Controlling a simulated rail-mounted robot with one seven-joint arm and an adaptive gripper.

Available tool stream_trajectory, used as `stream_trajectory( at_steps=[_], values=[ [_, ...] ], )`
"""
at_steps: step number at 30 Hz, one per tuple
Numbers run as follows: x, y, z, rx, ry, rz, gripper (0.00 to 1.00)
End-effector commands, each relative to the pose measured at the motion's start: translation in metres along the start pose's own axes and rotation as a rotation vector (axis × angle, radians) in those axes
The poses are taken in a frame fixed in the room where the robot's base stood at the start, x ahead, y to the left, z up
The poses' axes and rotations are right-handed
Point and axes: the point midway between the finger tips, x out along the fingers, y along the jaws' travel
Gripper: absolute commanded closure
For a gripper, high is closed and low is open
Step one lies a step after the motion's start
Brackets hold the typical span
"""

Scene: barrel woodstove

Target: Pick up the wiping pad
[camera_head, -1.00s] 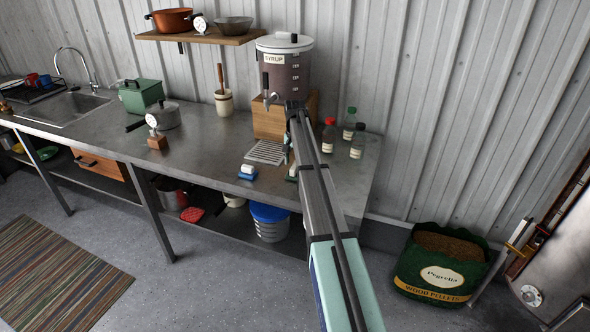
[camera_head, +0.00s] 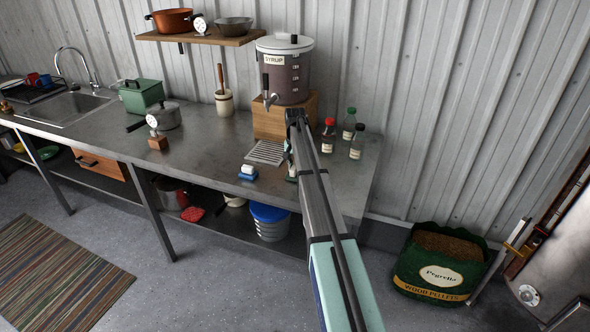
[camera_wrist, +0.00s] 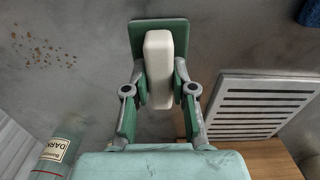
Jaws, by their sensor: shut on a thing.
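The wiping pad, a green flat pad with a white block handle (camera_wrist: 158,55), shows at the top middle of the wrist view. My gripper (camera_wrist: 160,92) is shut on the white handle, with one finger on each side. In the head view the gripper (camera_head: 288,157) is mostly hidden behind my arm. Only a small part of the green and white pad (camera_head: 291,178) shows there, low beside the arm at the counter's front edge. I cannot tell whether the pad touches the counter.
A second pad, blue and white (camera_head: 248,173), lies to the left on the metal counter (camera_head: 210,165). A slotted drip tray (camera_head: 266,152) and the syrup dispenser (camera_head: 284,70) on its wooden block stand behind. Several bottles (camera_head: 357,141) stand right of the arm.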

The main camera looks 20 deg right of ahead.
Motion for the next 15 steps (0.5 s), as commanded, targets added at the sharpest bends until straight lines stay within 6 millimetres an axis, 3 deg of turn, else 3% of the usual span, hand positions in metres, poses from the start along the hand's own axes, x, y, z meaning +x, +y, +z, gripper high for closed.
stream_trajectory(
  at_steps=[8,15],
  values=[
    [-0.016,0.0,-0.001,0.0,0.002,-0.001,1.0],
    [-0.059,-0.001,-0.001,0.0,0.004,-0.002,1.0]
  ],
)
